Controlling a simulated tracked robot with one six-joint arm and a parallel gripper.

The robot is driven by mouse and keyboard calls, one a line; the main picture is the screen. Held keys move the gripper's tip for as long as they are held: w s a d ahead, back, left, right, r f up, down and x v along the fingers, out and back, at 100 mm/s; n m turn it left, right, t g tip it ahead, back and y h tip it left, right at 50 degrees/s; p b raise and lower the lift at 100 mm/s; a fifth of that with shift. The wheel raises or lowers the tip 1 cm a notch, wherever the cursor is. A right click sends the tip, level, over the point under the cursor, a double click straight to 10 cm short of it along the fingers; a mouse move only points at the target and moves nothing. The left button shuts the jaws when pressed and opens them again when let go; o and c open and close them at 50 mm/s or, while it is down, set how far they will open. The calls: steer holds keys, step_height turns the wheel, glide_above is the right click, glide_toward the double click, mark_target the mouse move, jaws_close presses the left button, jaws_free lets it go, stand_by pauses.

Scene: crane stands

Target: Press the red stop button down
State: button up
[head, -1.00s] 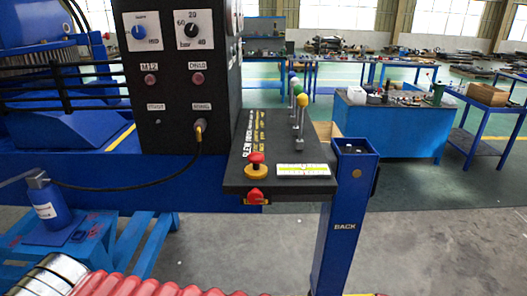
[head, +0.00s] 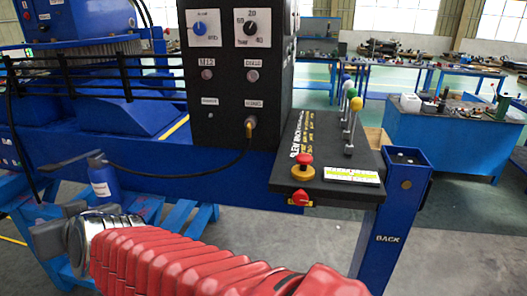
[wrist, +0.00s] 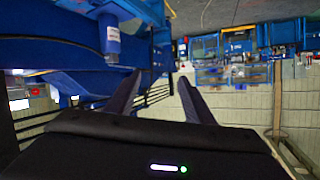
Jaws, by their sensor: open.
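The red stop button (head: 304,160) has a mushroom cap on a yellow base and stands raised on the top of the dark control panel (head: 322,140). My gripper (head: 48,222) is at the lower left in the head view, well to the left of the panel and apart from the button. In the wrist view its two dark fingers (wrist: 158,90) are spread with nothing between them. The button does not show in the wrist view.
A red knob (head: 300,198) sits on the panel's front face. Several ball-topped levers (head: 351,118) stand behind the button, and a white-yellow label (head: 351,175) lies right of it. A blue post (head: 393,215) supports the right side. A blue bottle-like jack (head: 104,182) stands near my gripper.

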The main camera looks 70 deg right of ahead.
steer(key=s+d+r+m+g+h, duration=0.2)
steer(key=d+m+h, duration=0.15)
steer(key=d, duration=0.45)
steer(key=s+d+r+m+g+h, duration=0.1)
steer(key=s+d+m+h, duration=0.15)
steer(key=d+h, duration=0.4)
steer(key=s+d+r+m+g+h, duration=0.2)
steer(key=d+m+h, duration=0.15)
steer(key=d, duration=0.55)
steer(key=m+g, duration=1)
steer(key=g, duration=0.8)
glide_toward(304, 159)
steer(key=d, duration=0.2)
steer(key=shift+w+a+y, duration=0.15)
steer(key=shift+w+y, duration=0.05)
steer(key=shift+y, duration=0.25)
steer(key=shift+x, duration=6.9)
